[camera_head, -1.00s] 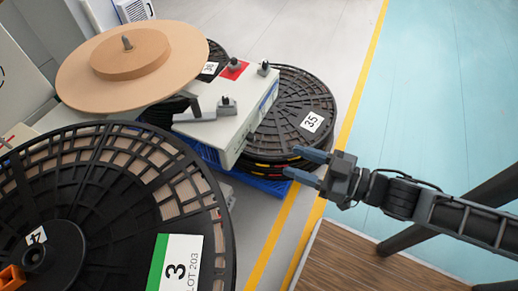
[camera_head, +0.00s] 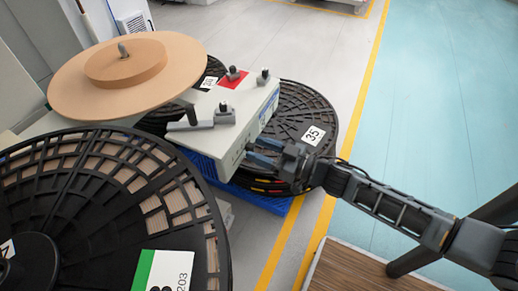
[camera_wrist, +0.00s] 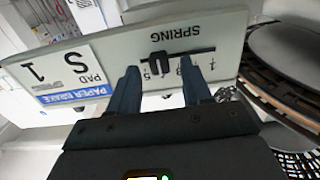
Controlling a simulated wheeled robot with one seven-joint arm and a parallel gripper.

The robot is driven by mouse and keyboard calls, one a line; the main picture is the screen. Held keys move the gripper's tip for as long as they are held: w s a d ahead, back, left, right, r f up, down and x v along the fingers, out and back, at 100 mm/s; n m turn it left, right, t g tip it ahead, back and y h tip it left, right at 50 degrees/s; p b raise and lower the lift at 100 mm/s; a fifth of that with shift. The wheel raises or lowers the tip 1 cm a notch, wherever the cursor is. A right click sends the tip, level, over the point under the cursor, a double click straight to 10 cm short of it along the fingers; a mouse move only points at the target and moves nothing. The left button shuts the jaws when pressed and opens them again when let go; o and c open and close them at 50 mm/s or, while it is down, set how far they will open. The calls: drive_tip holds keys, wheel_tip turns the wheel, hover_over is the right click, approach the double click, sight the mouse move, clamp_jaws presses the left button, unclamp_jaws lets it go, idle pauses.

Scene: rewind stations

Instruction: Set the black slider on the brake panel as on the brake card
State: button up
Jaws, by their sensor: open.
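The brake panel is the face of a pale box (camera_head: 205,148); it shows upside down in the wrist view (camera_wrist: 226,40), marked SPRING. The black slider (camera_wrist: 158,62) sits in a dark horizontal slot above a row of numbers, toward the slot's left end in that view. The exact number is partly hidden. The brake card (camera_wrist: 66,80), white with a blue band, is on the same face and reads PAPER BRAKE, PAD S and 1. My gripper (camera_head: 256,151) is open at the panel, its blue fingers (camera_wrist: 160,72) either side of the slider; contact cannot be told.
A black reel marked 35 (camera_head: 300,115) lies right of the box, close to my gripper. A large black reel (camera_head: 95,205) fills the front left. A tan disc (camera_head: 75,90) stands behind. A lever (camera_head: 200,123) and dark knobs top the box. Open floor (camera_head: 430,100) lies right.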

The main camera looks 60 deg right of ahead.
drive_tip(key=shift+w, duration=0.4)
drive_tip(key=shift+c, duration=0.4)
clamp_jaws()
